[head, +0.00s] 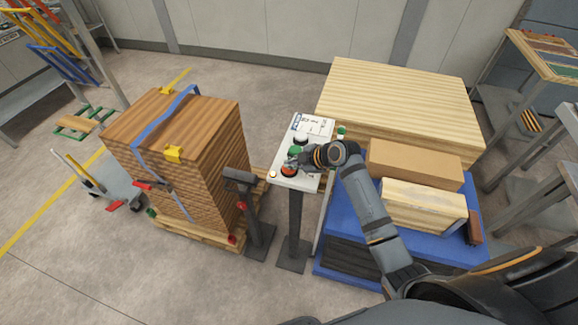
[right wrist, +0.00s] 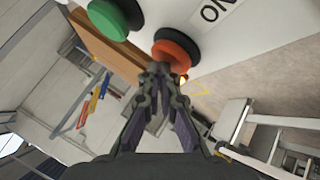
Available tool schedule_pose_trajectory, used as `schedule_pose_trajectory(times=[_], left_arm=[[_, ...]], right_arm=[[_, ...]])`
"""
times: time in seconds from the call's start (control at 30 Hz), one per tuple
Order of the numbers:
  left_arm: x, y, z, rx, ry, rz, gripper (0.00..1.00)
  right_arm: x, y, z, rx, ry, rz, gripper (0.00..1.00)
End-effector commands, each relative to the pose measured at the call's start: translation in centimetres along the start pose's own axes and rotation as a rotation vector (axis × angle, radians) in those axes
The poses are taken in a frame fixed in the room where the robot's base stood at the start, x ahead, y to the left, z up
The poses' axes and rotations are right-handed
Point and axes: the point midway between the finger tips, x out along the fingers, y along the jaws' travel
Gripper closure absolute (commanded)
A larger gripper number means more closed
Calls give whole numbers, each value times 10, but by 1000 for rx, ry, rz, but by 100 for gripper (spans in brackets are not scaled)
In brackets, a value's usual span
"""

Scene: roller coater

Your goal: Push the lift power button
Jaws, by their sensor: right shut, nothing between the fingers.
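The control panel (head: 312,182) is a white box on a dark post. My right gripper (head: 296,163) is shut and empty over the panel, close to the red-orange button. In the right wrist view its fingertips (right wrist: 160,70) overlap the lower edge of the red-orange button (right wrist: 178,46). I cannot tell whether they touch it. The green button (right wrist: 112,18) is to the left, and an "ON" label (right wrist: 217,9) is above right. My left gripper is out of view.
A strapped wooden stack (head: 190,125) on a pallet stands left of the panel, with a dark post (head: 240,183) between. Right of the panel, a blue platform (head: 345,215) bears boxes (head: 415,163), with a large pale wooden block (head: 400,92) behind. Open floor lies in the front left.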

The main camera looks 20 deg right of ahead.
Motion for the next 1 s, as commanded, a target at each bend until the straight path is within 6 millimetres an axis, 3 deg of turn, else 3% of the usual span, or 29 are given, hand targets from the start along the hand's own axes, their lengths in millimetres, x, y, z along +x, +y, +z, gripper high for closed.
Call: schedule_pose_trajectory(times=[0.13,0.6,1.0], left_arm=[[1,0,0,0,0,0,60],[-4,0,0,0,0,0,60],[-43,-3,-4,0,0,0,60]], right_arm=[[3,-8,5,7,-9,-19,100],[0,-4,4,7,-11,-20,100],[-32,22,-21,4,-7,-13,100]])
